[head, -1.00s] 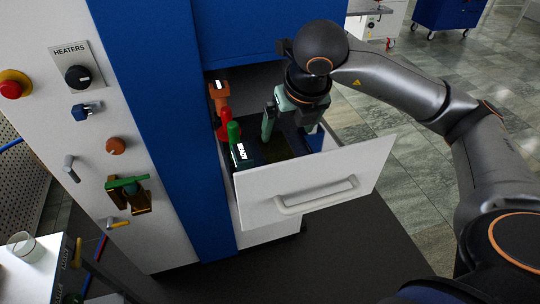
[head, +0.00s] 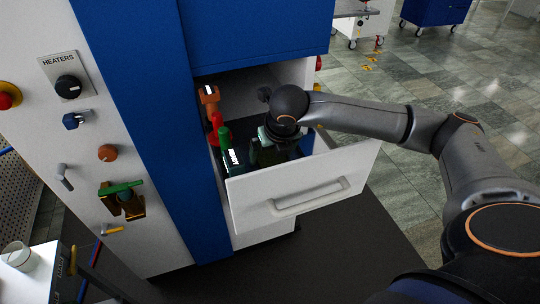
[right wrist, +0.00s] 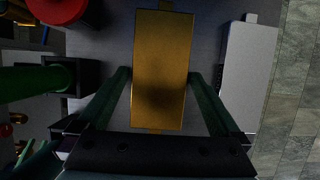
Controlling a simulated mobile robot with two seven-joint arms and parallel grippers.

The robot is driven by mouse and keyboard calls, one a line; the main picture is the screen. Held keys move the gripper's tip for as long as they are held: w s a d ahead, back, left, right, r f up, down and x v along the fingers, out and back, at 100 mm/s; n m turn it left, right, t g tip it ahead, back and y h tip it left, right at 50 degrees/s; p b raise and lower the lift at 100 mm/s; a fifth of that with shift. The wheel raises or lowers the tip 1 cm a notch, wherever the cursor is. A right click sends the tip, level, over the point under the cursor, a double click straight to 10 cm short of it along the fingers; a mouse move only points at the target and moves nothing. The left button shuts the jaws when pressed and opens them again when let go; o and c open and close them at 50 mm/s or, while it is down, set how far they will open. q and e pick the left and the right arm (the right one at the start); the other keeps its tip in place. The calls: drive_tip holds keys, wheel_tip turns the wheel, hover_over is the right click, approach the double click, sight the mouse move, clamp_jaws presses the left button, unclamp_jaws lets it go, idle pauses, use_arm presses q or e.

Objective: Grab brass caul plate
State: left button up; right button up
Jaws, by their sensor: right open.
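The brass caul plate (right wrist: 160,62) is a flat gold block lying lengthwise in the middle of the right wrist view, inside the open drawer. My right gripper (right wrist: 160,82) is open, with one green finger on each side of the plate; I cannot tell whether they touch it. In the head view the right gripper (head: 272,150) reaches down into the drawer (head: 290,193), and its fingertips and the plate are hidden. My left gripper is not in view.
A grey-white block (right wrist: 247,75) lies to the right of the brass plate. Green (head: 224,135), red (head: 215,119) and orange (head: 209,96) handled items stand at the drawer's left side. The white drawer front rises before the gripper.

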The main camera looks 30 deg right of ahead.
drive_tip(key=shift+c, duration=0.2)
drive_tip(key=shift+r, duration=0.1)
clamp_jaws()
idle(0.5)
